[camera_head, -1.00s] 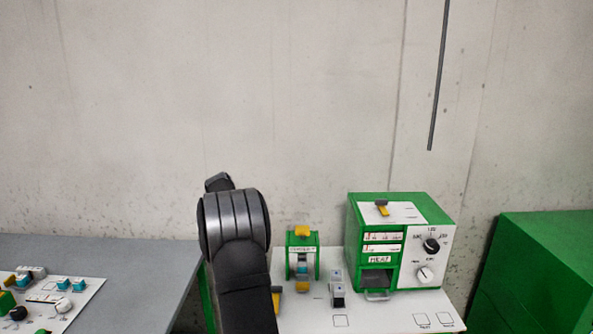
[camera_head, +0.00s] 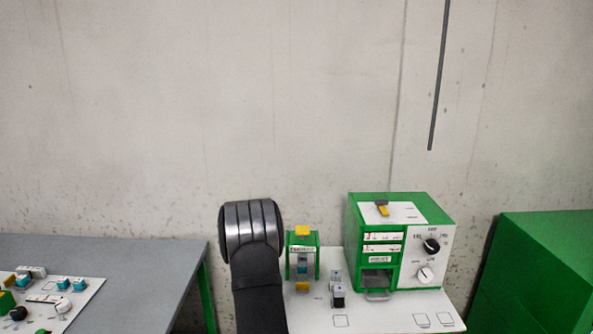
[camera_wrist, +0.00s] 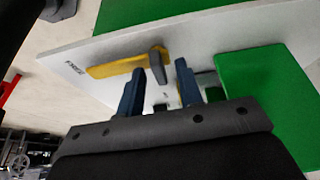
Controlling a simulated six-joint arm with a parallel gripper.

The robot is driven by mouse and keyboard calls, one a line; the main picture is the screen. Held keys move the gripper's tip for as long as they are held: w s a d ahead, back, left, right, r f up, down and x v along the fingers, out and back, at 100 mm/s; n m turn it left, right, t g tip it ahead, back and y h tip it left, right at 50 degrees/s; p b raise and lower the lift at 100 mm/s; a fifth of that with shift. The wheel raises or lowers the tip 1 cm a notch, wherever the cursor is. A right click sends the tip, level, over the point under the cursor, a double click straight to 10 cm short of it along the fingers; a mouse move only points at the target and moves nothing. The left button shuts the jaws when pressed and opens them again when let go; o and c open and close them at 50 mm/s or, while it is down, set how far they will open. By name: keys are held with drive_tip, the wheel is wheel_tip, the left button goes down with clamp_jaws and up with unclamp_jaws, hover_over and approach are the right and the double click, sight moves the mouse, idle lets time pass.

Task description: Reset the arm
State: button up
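My arm shows in the head view as a dark elbow with a ribbed grey joint, in front of the left edge of the white board (camera_head: 385,318). My gripper is hidden in the head view. Beyond the fingers are a yellow lever with a grey end (camera_wrist: 118,66) on a white panel and a green block (camera_wrist: 265,95). No blue cable can be made out.
On the board stand a green heater box (camera_head: 375,230) with knobs, a small green frame (camera_head: 302,255) with yellow parts and a small grey switch block (camera_head: 338,290). A grey table (camera_head: 140,270) is at left, a large green box (camera_head: 540,270) at right.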

drive_tip(key=n+t, duration=0.1)
drive_tip(key=n, duration=0.1)
drive_tip(key=n+t, duration=0.1)
drive_tip(key=n, duration=0.2)
drive_tip(key=shift+s+r+y, duration=0.15)
drive_tip(key=shift+y, duration=0.15)
drive_tip(key=n+t+y, duration=0.1)
drive_tip(key=n, duration=0.3)
drive_tip(key=shift+s, duration=0.1)
drive_tip(key=o, duration=0.6)
drive_tip(key=shift+o, duration=0.2)
drive_tip(key=s+d+r+n+y, duration=0.1)
drive_tip(key=s+r+n, duration=0.15)
drive_tip(key=r, duration=0.25)
drive_tip(key=s+r+n+t+y, duration=0.1)
drive_tip(key=s+r+n, duration=0.1)
drive_tip(key=r+n, duration=0.3)
drive_tip(key=s+d+r+n+y, duration=0.1)
drive_tip(key=s+r+n+y, duration=0.1)
drive_tip(key=r, duration=0.4)
drive_tip(key=shift+n, duration=0.25)
drive_tip(key=x, duration=1.7)
drive_tip(key=shift+w+f, duration=0.15)
